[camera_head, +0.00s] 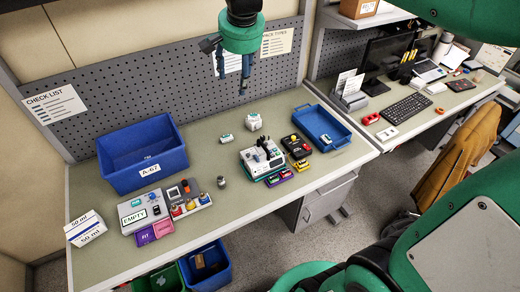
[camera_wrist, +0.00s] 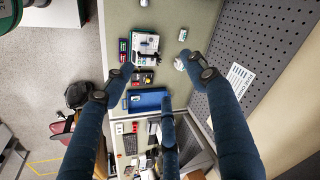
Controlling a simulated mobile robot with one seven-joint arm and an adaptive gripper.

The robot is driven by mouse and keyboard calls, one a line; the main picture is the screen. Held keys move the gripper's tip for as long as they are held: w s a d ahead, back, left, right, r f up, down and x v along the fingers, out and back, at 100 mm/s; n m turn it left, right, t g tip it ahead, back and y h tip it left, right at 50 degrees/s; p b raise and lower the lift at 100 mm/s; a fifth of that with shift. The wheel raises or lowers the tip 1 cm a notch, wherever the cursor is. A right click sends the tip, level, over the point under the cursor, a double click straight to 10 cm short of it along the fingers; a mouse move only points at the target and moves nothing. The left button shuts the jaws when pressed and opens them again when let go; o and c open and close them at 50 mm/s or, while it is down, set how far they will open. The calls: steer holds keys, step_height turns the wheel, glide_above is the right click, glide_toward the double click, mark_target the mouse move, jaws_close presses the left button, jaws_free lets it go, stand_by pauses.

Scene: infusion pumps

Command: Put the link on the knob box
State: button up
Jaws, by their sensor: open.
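My gripper (camera_head: 231,82) hangs high above the back of the table, open and empty. Its dark blue fingers spread wide in the wrist view (camera_wrist: 160,85). I cannot tell for sure which thing is the link; a small white and green piece (camera_head: 225,137) lies alone on the table below my gripper. A grey box labelled EMPTY (camera_head: 143,211) with knobs on top sits at the front left. A black box with a round top part (camera_head: 296,147) stands right of the middle, beside a white and teal device (camera_head: 262,159). Which is the knob box is unclear.
A blue bin (camera_head: 143,165) stands at the back left and a blue tray (camera_head: 322,127) at the right. A rounded white object (camera_head: 253,121) sits near the back. A small grey cylinder (camera_head: 221,182) stands mid-table. A pegboard (camera_head: 165,85) rises behind. The front middle is clear.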

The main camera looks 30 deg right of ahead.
steer(key=s+a+f+n, duration=0.1)
steer(key=s+a+n, duration=0.1)
steer(key=s, duration=0.6)
steer(key=s+a+f+n+t, duration=0.1)
steer(key=s+a+f+n, duration=0.1)
steer(key=s, duration=0.7)
steer(key=s+a+f+n, duration=0.1)
steer(key=s+f+n, duration=0.1)
steer(key=s, duration=0.7)
steer(key=shift+a+f+n+t, duration=0.15)
steer(key=shift+a+n+t, duration=0.25)
steer(key=shift+n, duration=0.5)
steer(key=shift+f, duration=0.1)
step_height(320, 180, down, 14)
steer(key=b, duration=1.4)
